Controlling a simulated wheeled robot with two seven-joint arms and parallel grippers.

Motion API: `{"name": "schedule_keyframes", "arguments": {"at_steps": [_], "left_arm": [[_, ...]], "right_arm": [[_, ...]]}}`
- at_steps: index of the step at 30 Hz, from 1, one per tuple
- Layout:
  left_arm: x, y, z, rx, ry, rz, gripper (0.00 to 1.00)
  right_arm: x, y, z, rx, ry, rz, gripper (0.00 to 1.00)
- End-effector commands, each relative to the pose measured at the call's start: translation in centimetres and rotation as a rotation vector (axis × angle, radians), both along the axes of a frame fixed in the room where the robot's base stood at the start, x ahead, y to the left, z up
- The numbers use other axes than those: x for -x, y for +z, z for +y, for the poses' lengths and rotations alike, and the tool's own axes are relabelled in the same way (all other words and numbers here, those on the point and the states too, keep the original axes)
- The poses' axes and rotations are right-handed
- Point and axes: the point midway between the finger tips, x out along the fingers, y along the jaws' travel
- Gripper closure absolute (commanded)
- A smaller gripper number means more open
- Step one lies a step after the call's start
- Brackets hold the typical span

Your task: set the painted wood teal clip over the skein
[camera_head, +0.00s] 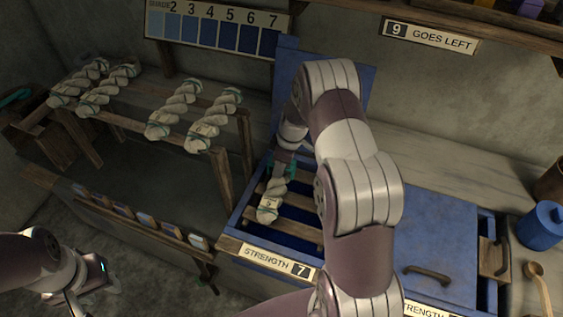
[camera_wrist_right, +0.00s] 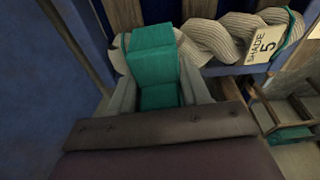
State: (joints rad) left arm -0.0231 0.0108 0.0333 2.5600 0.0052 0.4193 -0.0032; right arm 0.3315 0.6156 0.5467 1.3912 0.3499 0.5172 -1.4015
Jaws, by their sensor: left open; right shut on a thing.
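The teal clip (camera_wrist_right: 152,60) is a block held between the fingers of my right gripper (camera_wrist_right: 158,85), which is shut on it. A bit of teal also shows by that gripper (camera_head: 283,158) in the head view. The pale twisted skein (camera_wrist_right: 215,38) carries a "SHADE 5" tag and lies on the wooden slats of the open blue vat; it also shows in the head view (camera_head: 272,200). The clip is at one end of the skein in the wrist view and hides part of it; I cannot tell whether they touch. My left gripper (camera_head: 92,290) is open, low at the left.
A blue jar (camera_head: 541,226) and wooden ladle (camera_head: 538,280) are at far right.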

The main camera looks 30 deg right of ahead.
Motion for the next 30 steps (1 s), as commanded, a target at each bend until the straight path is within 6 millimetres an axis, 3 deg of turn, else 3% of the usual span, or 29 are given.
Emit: {"name": "schedule_keyframes", "arguments": {"at_steps": [3, 4, 6, 7, 17, 30], "left_arm": [[0.0, 0.1, 0.0, 0.0, 0.0, 0.0, 0.57], [0.0, 0.1, 0.0, 0.0, 0.0, 0.0, 0.57], [0.0, 0.1, 0.0, 0.0, 0.0, 0.0, 0.57], [0.0, 0.1, 0.0, 0.0, 0.0, 0.0, 0.57], [0.0, 0.0, 0.0, 0.0, 0.0, 0.0, 0.57], [0.0, -0.6, 0.0, 0.0, 0.0, 0.0, 0.57]], "right_arm": [[0.0, 0.0, 0.0, -0.001, 0.0, 0.001, 0.93], [0.0, 0.0, 0.0, -0.001, 0.0, 0.001, 0.51], [0.0, 0.0, 0.0, -0.001, 0.0, 0.001, 0.28], [0.0, 0.0, 0.0, 0.0, 0.0, 0.0, 0.24], [0.0, 0.6, -0.1, 0.001, 0.001, -0.002, 0.24], [1.6, 10.8, -1.5, 0.001, 0.0, -0.002, 0.24]]}}
